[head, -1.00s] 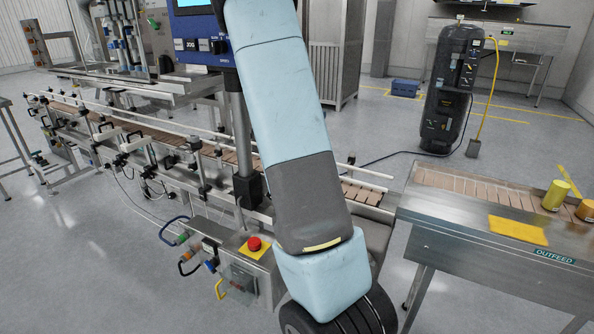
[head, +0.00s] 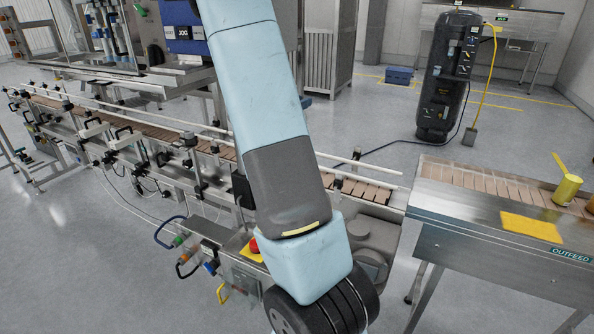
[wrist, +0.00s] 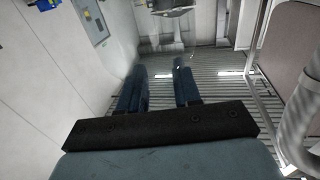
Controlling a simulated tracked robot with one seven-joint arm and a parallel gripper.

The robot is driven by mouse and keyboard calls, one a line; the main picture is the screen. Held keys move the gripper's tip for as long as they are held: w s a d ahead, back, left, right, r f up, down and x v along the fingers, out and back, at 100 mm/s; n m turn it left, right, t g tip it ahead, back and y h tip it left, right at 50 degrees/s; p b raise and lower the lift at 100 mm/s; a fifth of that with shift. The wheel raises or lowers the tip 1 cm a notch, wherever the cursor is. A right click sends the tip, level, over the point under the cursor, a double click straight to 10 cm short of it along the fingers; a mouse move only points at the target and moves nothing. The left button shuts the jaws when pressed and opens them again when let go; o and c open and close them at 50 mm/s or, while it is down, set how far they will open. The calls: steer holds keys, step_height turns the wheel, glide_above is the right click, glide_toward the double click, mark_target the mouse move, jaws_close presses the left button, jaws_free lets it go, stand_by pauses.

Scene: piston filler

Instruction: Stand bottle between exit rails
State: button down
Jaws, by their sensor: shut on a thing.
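My gripper (wrist: 161,78) shows in the wrist view as two dark blue fingers, a little apart. A faint, clear, see-through shape, seemingly the bottle (wrist: 165,48), is held at the fingertips. Its outline is hard to make out against the pale background, and I cannot tell its tilt. In the head view my gripper and the bottle are out of sight; only my arm shows. The exit rails (head: 362,164) run along the right end of the conveyor (head: 150,130), partly hidden behind my arm.
The outfeed table (head: 480,230) stands at the right, with a yellow cloth (head: 531,227) and a yellow container (head: 567,189) on it. A red stop button (head: 254,245) sits on the conveyor's front. A black tank (head: 443,90) stands behind on open floor.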

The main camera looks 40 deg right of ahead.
step_height(320, 180, down, 10)
steer(key=c, duration=0.8)
jaws_free()
steer(key=shift+a, duration=0.1)
steer(key=a, duration=0.3)
steer(key=s+a, duration=0.1)
steer(key=a, duration=0.3)
steer(key=s+a, duration=0.1)
steer(key=a, duration=0.3)
steer(key=shift+s+a, duration=0.2)
steer(key=shift+a, duration=0.05)
